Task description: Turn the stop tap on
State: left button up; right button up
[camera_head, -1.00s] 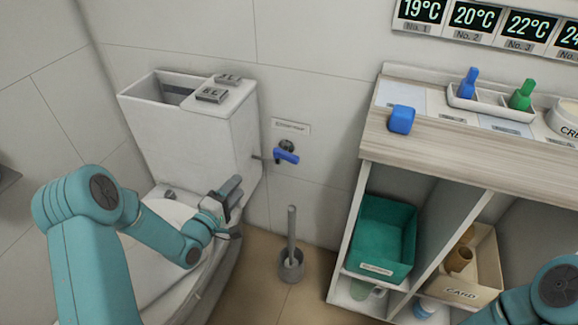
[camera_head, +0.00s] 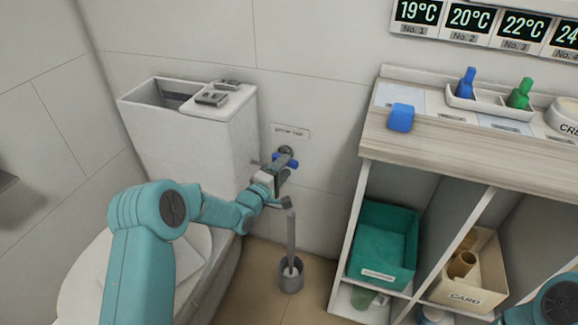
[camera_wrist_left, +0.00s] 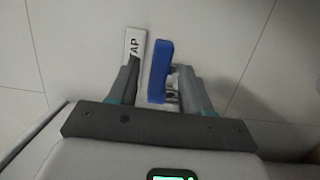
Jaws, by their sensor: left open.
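The stop tap is on the tiled wall to the right of the toilet cistern. Its blue handle (camera_head: 291,163) is partly hidden by my left gripper (camera_head: 284,167) in the head view. In the left wrist view the blue handle (camera_wrist_left: 160,70) stands between the two open fingers of my left gripper (camera_wrist_left: 155,85), and no grip on it shows. A label plate (camera_head: 290,132) is on the wall above the tap; it also shows in the wrist view (camera_wrist_left: 134,43), partly covered by the left finger. My right gripper is out of view.
The white cistern (camera_head: 190,130) stands left of the tap. A toilet brush in its holder (camera_head: 291,275) stands on the floor below. A wooden-topped cart (camera_head: 450,155) with a green bin (camera_head: 380,245) is to the right.

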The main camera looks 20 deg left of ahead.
pick_arm(q)
jog(key=shift+x, duration=1.75)
grip_shut()
